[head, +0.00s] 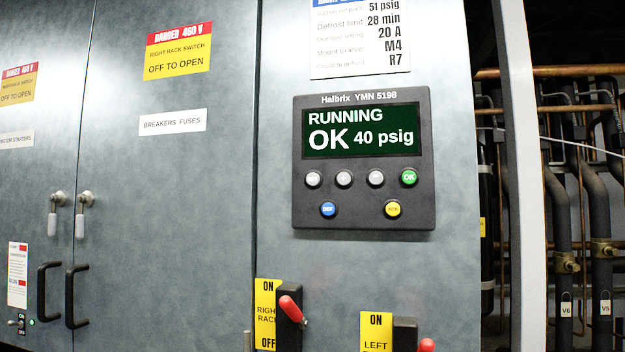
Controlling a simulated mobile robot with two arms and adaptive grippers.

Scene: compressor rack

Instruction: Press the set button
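The control panel (365,224) is a dark box on the grey cabinet front, right of centre. Its screen (360,130) reads "RUNNING OK 40 psig". Below the screen is a row of round buttons. The leftmost grey button (313,179) has small white lettering that looks like "SET". To its right are a grey "+" button (344,179), another grey button (376,178) and a green OK button (409,177). A blue DEF button (328,209) and a yellow button (393,209) sit lower. Neither of my grippers is in view.
Below the panel, a right rack switch (290,309) and a left rack switch (427,345) with red levers stick out. Black door handles (76,296) are at the left. Pipes (560,220) stand beyond the cabinet at the right. Nothing blocks the panel's front.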

